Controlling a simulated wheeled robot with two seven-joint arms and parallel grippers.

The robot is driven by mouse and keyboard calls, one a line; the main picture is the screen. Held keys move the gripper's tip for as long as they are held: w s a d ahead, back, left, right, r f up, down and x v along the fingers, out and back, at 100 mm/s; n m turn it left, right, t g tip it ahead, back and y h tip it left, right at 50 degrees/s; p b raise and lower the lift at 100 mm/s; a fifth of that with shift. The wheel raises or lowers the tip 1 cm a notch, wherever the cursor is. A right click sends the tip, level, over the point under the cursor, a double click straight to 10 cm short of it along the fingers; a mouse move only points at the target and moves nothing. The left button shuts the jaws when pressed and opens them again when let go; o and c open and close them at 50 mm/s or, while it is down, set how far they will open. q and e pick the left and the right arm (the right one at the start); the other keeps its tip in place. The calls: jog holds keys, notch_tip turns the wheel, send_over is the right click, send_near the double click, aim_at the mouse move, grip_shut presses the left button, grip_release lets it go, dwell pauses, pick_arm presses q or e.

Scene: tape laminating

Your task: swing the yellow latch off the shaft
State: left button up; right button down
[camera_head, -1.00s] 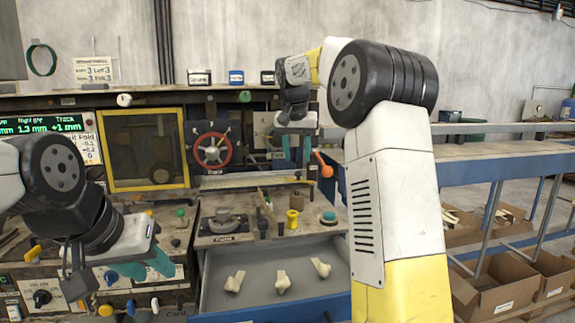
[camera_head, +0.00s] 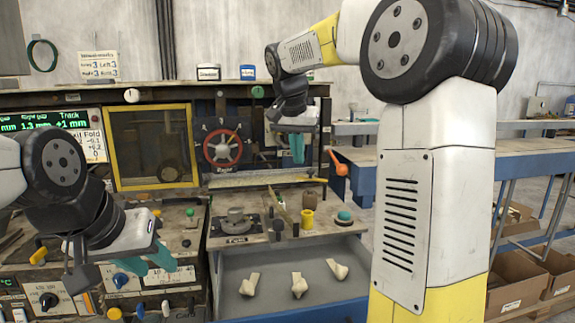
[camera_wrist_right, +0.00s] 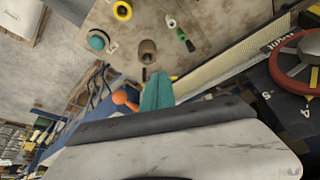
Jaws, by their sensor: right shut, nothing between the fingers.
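My right gripper (camera_head: 298,150) points down in front of the machine's back panel, right of the red wheel. Its teal fingers are together and empty; they also show in the right wrist view (camera_wrist_right: 157,92). A small yellow piece (camera_wrist_right: 173,77) shows just beyond the fingertips there, possibly the latch; I cannot tell whether they touch. The shaft cannot be made out clearly, and the gripper hides part of the panel. My left gripper (camera_head: 148,264) hangs over the left control panel, its teal fingers apart and empty.
A red wheel (camera_head: 222,148) is left of my right gripper and an orange-ended lever (camera_head: 341,169) to its right. An open drawer (camera_head: 270,305) holds pale pieces.

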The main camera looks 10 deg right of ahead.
jog(key=x, duration=0.9)
jog(key=shift+w+d+f, duration=0.1)
jog(key=shift+d+f, duration=0.05)
jog(key=shift+f, duration=0.2)
jog(key=w, duration=0.1)
jog(key=w+d, duration=0.1)
jog(key=w, duration=0.1)
jog(key=shift+d+r, duration=0.1)
jog(key=shift+d, duration=0.15)
jog(key=shift+w+d, duration=0.15)
jog(key=shift+w, duration=0.2)
jog(key=shift+w+r, duration=0.1)
jog(key=shift+w, duration=0.5)
jog(key=shift+s, duration=0.3)
jog(key=shift+w, duration=0.1)
